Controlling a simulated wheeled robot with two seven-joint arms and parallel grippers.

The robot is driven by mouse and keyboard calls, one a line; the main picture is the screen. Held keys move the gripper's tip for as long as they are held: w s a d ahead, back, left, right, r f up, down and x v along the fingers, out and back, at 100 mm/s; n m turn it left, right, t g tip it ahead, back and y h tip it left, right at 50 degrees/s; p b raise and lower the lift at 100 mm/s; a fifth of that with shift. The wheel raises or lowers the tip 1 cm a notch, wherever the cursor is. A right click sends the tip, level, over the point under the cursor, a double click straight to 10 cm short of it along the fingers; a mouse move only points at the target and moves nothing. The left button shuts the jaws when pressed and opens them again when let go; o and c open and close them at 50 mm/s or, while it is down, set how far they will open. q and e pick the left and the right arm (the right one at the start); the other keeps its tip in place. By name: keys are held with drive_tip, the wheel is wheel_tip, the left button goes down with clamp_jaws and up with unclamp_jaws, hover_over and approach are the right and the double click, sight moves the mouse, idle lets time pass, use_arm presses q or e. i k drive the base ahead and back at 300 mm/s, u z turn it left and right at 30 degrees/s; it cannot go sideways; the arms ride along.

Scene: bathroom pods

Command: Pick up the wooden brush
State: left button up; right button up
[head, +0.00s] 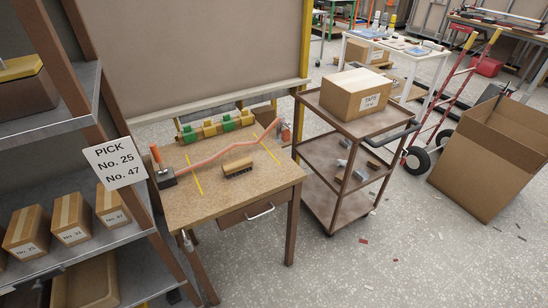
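The wooden brush (238,168), a small brown block with a dark lower side that looks like bristles, lies on the wooden worktable (205,207). It sits right of the table's middle, between two yellow strips on the top. A bent reddish bar or hose (225,155) runs across the table just behind it. Nothing covers the brush. Neither of my grippers shows in the head view.
A dark block with an orange handle (162,173) stands at the table's left edge. Green and yellow blocks (215,128) line its back. Shelves with boxes (72,220) stand left, a brown cart (340,180) right. The floor (330,270) in front right is mostly clear.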

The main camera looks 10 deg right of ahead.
sight(241, 164)
drive_tip(key=z, duration=0.15)
drive_tip(key=i, duration=0.85)
drive_tip(key=u, duration=0.25)
